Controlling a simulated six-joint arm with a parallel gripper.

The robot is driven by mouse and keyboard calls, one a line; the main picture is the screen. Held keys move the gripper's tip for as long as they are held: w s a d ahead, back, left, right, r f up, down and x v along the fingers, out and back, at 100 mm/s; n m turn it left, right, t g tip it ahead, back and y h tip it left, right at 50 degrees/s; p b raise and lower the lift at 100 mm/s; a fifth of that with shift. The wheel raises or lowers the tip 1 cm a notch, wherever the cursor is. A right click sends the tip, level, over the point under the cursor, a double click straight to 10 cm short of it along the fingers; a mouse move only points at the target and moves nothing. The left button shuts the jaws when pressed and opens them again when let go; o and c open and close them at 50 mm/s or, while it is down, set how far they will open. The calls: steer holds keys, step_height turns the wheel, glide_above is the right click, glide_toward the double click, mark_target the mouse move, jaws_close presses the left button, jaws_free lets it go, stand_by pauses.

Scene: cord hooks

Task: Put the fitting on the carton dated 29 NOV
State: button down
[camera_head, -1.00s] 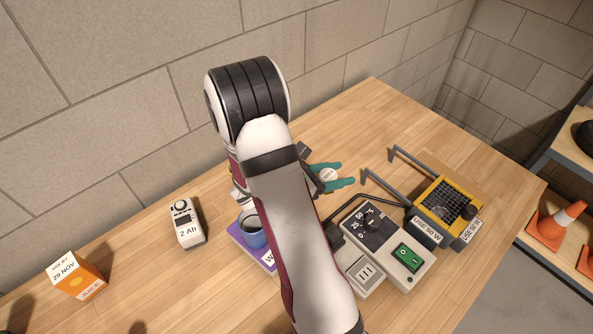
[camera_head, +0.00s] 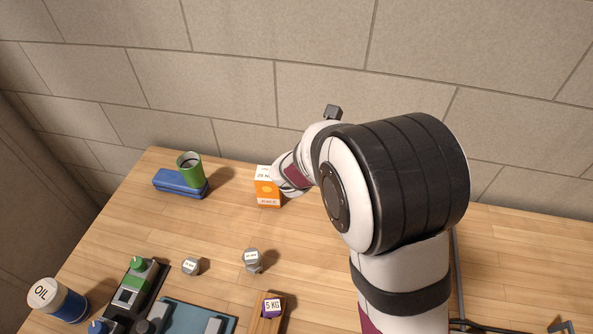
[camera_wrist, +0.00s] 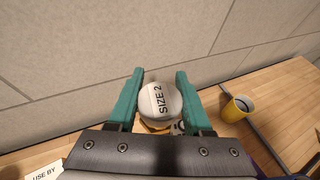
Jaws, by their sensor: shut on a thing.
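The carton (camera_head: 267,198) is orange and white and stands near the wall in the head view. Its date label reads "29 N", the rest covered by my arm. In the wrist view a white surface marked "USE BY" (camera_wrist: 44,173) shows at the bottom left corner. My gripper (camera_wrist: 159,80) has teal fingers shut on the fitting (camera_wrist: 161,102), a round pale piece marked "SIZE 2". In the head view my arm hides the fingers and the fitting. The fitting appears off to one side of the "USE BY" surface; its height above anything is unclear.
Small labelled grey pieces (camera_head: 190,267) and a 5 KG block (camera_head: 271,308) lie in front. A yellow mug (camera_wrist: 238,108) stands right of my gripper. The wall is close behind.

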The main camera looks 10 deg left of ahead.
steer(key=a+r+n+y, duration=0.2)
steer(key=a, duration=0.4)
glide_above(269, 187)
steer(key=w, duration=0.5)
steer(key=shift+t, duration=0.3)
step_height(269, 187, down, 7)
steer(key=shift+w+a+f, duration=0.1)
steer(key=shift+f, duration=1.95)
steer(key=shift+c, duration=1.6)
jaws_free()
steer(key=shift+f, duration=0.1)
